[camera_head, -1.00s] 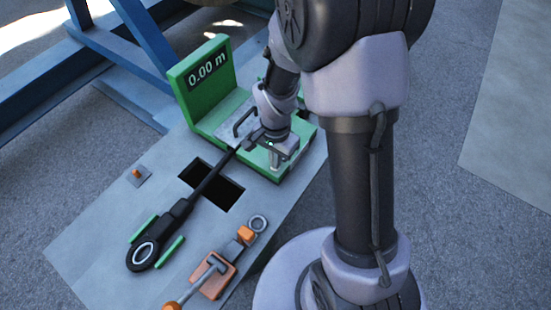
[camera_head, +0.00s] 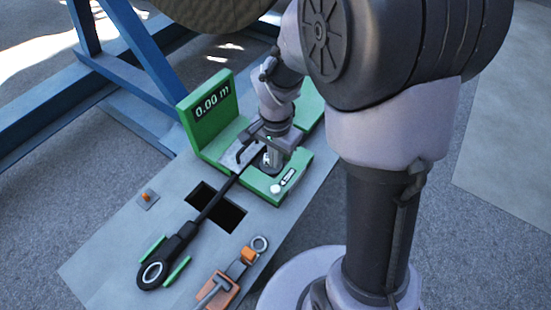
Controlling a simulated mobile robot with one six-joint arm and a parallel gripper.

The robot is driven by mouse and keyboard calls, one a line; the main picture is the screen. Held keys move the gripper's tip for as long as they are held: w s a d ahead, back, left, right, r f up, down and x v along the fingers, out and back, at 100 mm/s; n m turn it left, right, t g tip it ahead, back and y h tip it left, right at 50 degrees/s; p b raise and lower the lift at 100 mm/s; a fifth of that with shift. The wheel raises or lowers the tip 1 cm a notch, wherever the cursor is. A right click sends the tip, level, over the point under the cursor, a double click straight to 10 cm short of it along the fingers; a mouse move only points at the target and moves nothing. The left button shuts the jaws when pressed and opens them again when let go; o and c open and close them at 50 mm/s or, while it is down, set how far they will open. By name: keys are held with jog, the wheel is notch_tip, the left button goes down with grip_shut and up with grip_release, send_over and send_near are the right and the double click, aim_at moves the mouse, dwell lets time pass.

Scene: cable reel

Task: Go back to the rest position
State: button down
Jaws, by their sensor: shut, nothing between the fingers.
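My gripper (camera_head: 269,160) points down over the green measuring device, near the middle of its base. Its fingers are small in view and partly hidden by the arm, and nothing shows between them. The green measuring device (camera_head: 208,112) has an upright panel reading 0.00 m and a grey plate with a dark handle. A black cable (camera_head: 216,200) runs from the device across the table to a black end with a pale ring (camera_head: 152,272), which lies between two green guides. Whether the gripper touches the device cannot be told.
The grey table (camera_head: 110,262) has a dark rectangular opening (camera_head: 231,215). An orange-handled tool (camera_head: 216,290), a grey ring (camera_head: 260,244) and a small orange knob (camera_head: 146,196) are on it. A blue frame (camera_head: 145,50) with a large drum (camera_head: 215,12) stands behind. Open floor lies at right.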

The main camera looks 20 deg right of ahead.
dwell(0.4)
jog(key=s+a+r+n+t+y+b, duration=0.1)
jog(key=s+a+r+n+t+b, duration=0.1)
jog(key=s+r, duration=0.5)
jog(key=s+a+r+n+t+y+b, duration=0.1)
jog(key=s+a+r+n+t+b, duration=0.1)
jog(key=s+r, duration=0.5)
jog(key=shift+s+a+r+n+t, duration=0.2)
jog(key=shift+s+a+n+t, duration=0.15)
jog(key=shift+n+t, duration=0.65)
